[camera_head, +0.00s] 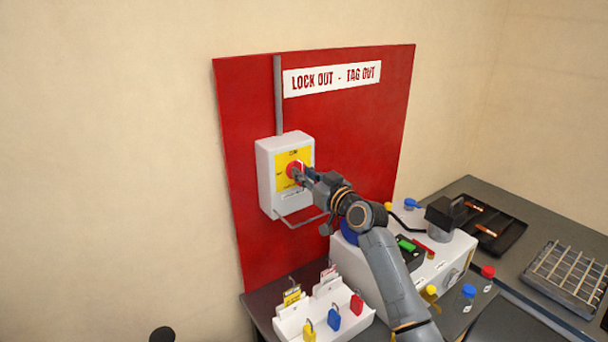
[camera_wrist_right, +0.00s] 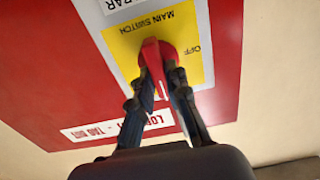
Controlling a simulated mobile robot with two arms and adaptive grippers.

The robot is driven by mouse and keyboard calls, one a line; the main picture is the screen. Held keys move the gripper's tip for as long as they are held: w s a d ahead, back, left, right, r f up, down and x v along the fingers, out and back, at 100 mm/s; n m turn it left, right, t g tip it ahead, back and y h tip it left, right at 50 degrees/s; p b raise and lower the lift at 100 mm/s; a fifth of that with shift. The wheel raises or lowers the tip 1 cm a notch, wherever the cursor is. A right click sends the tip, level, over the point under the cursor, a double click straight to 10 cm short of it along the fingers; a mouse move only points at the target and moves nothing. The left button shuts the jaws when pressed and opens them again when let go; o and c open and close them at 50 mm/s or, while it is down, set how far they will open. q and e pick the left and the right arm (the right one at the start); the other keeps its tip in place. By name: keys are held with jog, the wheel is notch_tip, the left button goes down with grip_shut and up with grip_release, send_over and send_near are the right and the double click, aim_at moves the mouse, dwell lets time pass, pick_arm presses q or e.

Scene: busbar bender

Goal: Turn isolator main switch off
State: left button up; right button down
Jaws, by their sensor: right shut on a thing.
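The isolator main switch is a white box (camera_head: 267,178) with a yellow label plate (camera_head: 281,161) and a red rotary handle (camera_head: 292,169), mounted on a red lock-out board (camera_head: 350,120). My right gripper (camera_head: 300,174) is at the handle. In the right wrist view, the fingers of my right gripper (camera_wrist_right: 161,84) sit one on each side of the red handle (camera_wrist_right: 156,58), shut on it. The yellow plate (camera_wrist_right: 128,50) there reads "MAIN SWITCH" and "OFF", upside down. The fingers partly hide the handle in the head view.
A white tray (camera_head: 290,325) with padlocks and tags stands below the board. A white machine box (camera_head: 455,255) with knobs stands to its right, under my right arm. A black tray (camera_head: 490,228) and a wire rack (camera_head: 565,270) lie on the right bench.

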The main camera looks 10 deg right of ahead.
jog(key=shift+s+a+f+n+b, duration=0.15)
jog(key=shift+n+b, duration=0.55)
jog(key=shift+n, duration=2.25)
jog(key=shift+w+f+n+b, duration=0.1)
jog(key=shift+n+b, duration=0.65)
jog(key=shift+n, duration=2.25)
jog(key=shift+s+a+f+n+b, duration=0.15)
jog(key=shift+n+b, duration=0.55)
jog(key=shift+n, duration=2.25)
jog(key=shift+w, duration=0.1)
jog(key=c, duration=1.3)
grip_release()
